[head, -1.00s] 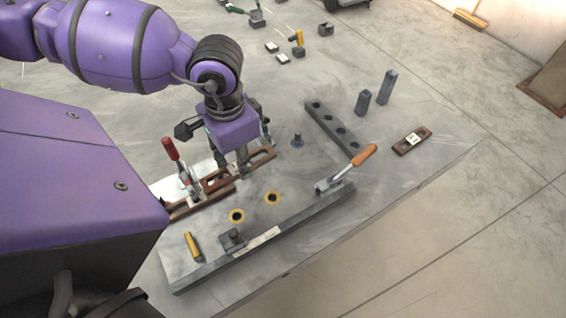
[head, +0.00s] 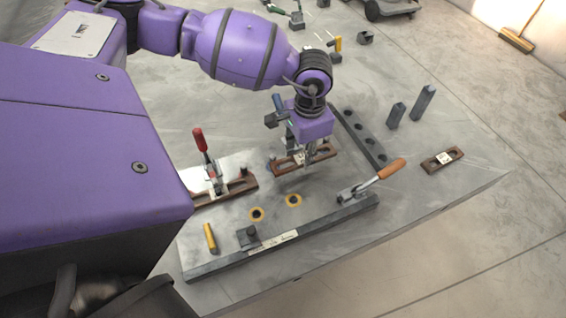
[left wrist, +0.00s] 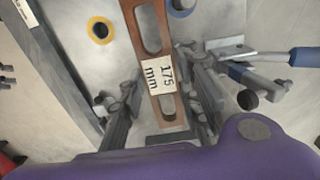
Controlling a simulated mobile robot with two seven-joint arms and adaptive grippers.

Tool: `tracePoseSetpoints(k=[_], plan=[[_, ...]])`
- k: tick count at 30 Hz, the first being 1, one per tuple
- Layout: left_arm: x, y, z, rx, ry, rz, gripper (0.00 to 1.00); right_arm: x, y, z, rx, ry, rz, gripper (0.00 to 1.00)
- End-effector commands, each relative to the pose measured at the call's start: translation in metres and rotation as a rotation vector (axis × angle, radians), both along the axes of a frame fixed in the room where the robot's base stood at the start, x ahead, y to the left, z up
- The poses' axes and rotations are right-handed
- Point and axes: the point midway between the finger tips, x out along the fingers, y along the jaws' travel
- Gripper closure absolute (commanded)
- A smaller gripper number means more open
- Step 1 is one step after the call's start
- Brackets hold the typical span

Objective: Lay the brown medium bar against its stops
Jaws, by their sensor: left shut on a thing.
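A brown slotted bar (head: 289,168) with a white label is in my left gripper (head: 308,160), over the middle of the grey table. In the left wrist view the bar (left wrist: 146,38) reads "175 mm", and the gripper (left wrist: 165,105) has a finger on each side of it. I cannot tell if the bar touches the table. A longer brown bar (head: 238,188) lies to the left, by a red-handled clamp (head: 203,155). A shorter labelled brown bar (head: 430,165) lies at the right. My right gripper is not in view.
A dark rail (head: 330,218) runs along the front, with an orange-handled clamp (head: 378,176). A blue-handled clamp (left wrist: 290,57) is close beside the gripper.

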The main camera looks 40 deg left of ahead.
Motion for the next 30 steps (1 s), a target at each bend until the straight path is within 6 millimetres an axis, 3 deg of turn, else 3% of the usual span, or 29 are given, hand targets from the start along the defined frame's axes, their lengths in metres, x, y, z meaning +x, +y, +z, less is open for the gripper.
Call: tracePoseSetpoints(k=[7, 15, 26, 27, 30], plan=[[0.013, -0.005, -0.010, -0.001, -0.006, 0.000, 1.00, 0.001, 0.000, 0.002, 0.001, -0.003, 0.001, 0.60], [0.013, -0.004, -0.039, -0.001, -0.008, 0.002, 1.00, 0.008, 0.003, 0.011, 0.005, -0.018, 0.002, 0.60], [0.011, -0.004, -0.046, -0.001, -0.003, 0.002, 1.00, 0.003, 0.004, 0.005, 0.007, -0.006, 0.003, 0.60], [0.011, -0.004, -0.046, 0.000, -0.002, 0.002, 0.65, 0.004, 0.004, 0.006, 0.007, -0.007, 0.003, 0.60], [0.011, -0.004, -0.046, 0.000, -0.002, 0.002, 0.52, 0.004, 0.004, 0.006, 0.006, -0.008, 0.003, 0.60]])
